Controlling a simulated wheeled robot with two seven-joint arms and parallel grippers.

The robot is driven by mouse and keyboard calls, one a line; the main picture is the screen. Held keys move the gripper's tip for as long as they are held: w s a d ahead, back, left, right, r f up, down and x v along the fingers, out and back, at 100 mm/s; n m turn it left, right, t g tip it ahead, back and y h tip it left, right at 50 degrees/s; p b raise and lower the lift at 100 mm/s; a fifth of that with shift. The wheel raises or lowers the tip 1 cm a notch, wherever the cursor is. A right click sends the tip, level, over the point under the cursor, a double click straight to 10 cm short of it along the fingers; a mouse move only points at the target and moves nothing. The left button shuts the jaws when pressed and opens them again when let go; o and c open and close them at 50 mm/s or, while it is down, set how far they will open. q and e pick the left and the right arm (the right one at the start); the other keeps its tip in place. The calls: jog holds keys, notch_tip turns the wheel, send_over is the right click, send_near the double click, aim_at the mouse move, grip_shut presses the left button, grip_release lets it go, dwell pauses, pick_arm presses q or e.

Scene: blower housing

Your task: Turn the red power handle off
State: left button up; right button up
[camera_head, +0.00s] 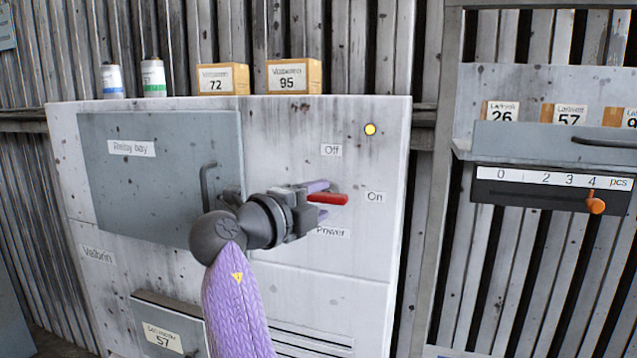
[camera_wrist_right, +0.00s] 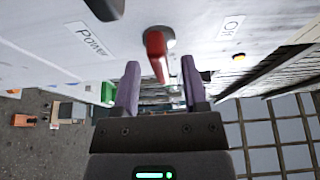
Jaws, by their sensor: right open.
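The red power handle (camera_head: 328,199) sticks out sideways on the pale cabinet front, pointing right toward the "On" label (camera_head: 375,197). The "Off" label (camera_head: 331,150) is above it and the "Power" label (camera_head: 332,232) below. My right gripper (camera_head: 320,199) is open at the handle, with one purple finger above it and one below. In the right wrist view the handle (camera_wrist_right: 156,52) shows between the fingertips of the open gripper (camera_wrist_right: 160,66), nearer the panel; I cannot tell whether they touch. My left gripper is not in view.
A yellow lamp (camera_head: 370,129) glows above the labels. The relay bay door (camera_head: 140,190) with its dark pull handle (camera_head: 206,188) is left of my gripper. Boxes (camera_head: 294,76) and cans stand on the cabinet top. A shelf unit with an orange-knobbed slider (camera_head: 596,206) is at right.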

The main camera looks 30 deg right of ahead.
jog(key=shift+w+d+r, duration=0.1)
jog(key=shift+w+d, duration=0.05)
jog(key=shift+d, duration=0.4)
grip_shut()
jog(key=shift+f, duration=0.2)
